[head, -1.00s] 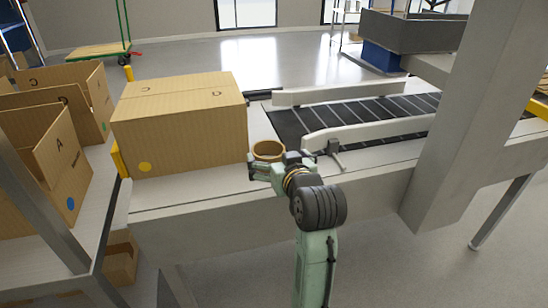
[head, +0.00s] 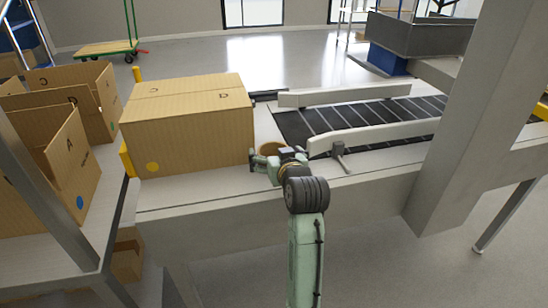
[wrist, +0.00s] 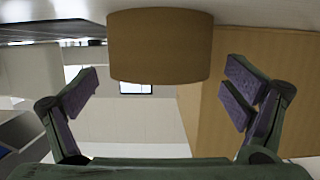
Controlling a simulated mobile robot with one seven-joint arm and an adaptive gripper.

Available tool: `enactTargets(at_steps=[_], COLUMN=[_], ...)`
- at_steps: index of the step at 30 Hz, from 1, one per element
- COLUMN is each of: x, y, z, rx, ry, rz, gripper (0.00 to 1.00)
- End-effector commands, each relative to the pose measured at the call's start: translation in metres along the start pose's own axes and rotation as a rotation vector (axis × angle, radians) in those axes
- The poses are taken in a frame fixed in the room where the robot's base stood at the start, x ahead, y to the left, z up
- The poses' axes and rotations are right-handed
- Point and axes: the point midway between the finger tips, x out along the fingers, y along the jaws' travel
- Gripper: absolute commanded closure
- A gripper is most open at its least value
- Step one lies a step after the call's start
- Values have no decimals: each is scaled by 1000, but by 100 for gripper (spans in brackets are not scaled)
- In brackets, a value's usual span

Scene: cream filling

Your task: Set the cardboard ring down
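The cardboard ring (head: 271,147) is a short brown band. In the head view it is at the bench's near side, right of the large closed carton, and my gripper partly hides it. In the wrist view, which looks upside down, the ring (wrist: 160,47) appears to stand upright on the pale bench top (wrist: 265,15). My gripper (head: 276,157) is low over the bench edge, around the ring's near side. In the wrist view my gripper (wrist: 161,84) is open, its fingers on either side of the ring with a visible gap at each side.
The large closed carton (head: 190,128) stands close to the left of the ring. A conveyor (head: 350,118) with pale side rails (head: 375,135) lies to the right and behind. Open cartons (head: 65,155) stand at far left. A grey pillar (head: 475,120) rises at right.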

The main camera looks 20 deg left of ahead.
Motion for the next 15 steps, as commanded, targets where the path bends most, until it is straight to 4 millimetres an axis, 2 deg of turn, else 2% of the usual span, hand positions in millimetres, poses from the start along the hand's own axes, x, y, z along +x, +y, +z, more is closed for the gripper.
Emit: enactTargets(at_steps=[2, 15], x=[0, 0], y=[0, 0], z=[0, 0], rx=[0, 0], ry=[0, 0], rz=[0, 0], gripper=[14, 43])
